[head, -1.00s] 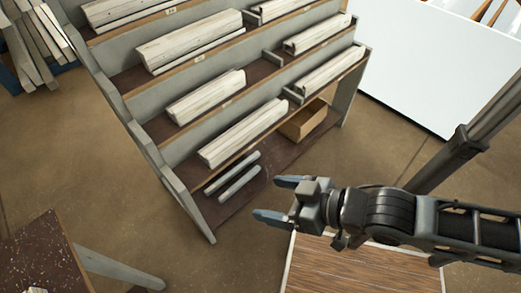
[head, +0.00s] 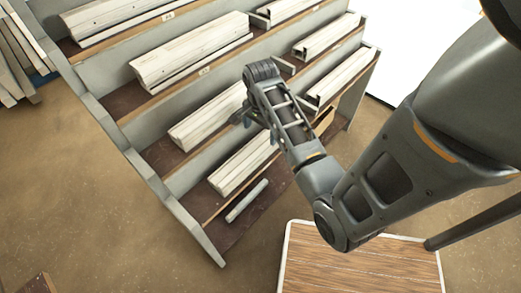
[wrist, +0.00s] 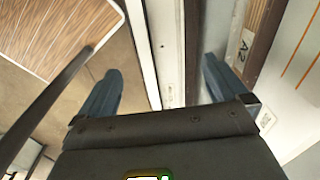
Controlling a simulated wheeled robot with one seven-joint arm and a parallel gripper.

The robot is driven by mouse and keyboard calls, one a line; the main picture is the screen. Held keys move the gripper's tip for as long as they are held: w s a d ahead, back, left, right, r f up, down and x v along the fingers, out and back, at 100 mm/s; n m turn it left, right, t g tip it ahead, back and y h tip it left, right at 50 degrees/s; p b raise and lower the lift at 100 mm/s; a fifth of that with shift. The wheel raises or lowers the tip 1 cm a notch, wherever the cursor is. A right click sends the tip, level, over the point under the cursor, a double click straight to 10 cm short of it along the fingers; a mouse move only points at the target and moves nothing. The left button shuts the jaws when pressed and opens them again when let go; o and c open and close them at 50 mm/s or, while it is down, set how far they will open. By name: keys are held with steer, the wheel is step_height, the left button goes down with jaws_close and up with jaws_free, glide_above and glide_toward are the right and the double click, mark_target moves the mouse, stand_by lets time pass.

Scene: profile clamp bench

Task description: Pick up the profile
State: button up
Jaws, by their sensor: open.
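Several long white profiles lie on the stepped rack. One in the head view, in the lower row (head: 240,168), is partly covered by my arm. My gripper (head: 240,117) is over the middle of the rack, largely hidden behind my own wrist. In the wrist view my gripper (wrist: 163,82) is open, its two blue fingers wide apart. A pale long profile (wrist: 166,45) runs between the fingers in the picture. I cannot tell its distance from the fingertips, and its lower end is hidden by the gripper body.
The rack's grey side panel (head: 150,180) slopes down to the floor. A short grey bar (head: 246,200) lies on the bottom shelf. A wood-topped surface (head: 350,268) stands in front.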

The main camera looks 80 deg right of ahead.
mark_target(259, 146)
steer(key=shift+d+r, duration=0.15)
steer(key=shift+d, duration=0.05)
steer(key=shift+m+y, duration=0.3)
steer(key=f, duration=0.7)
steer(key=shift+w+a+f, duration=0.1)
steer(key=shift+w+f, duration=0.1)
steer(key=shift+f, duration=0.1)
steer(key=c, duration=1.4)
steer(key=shift+r, duration=0.1)
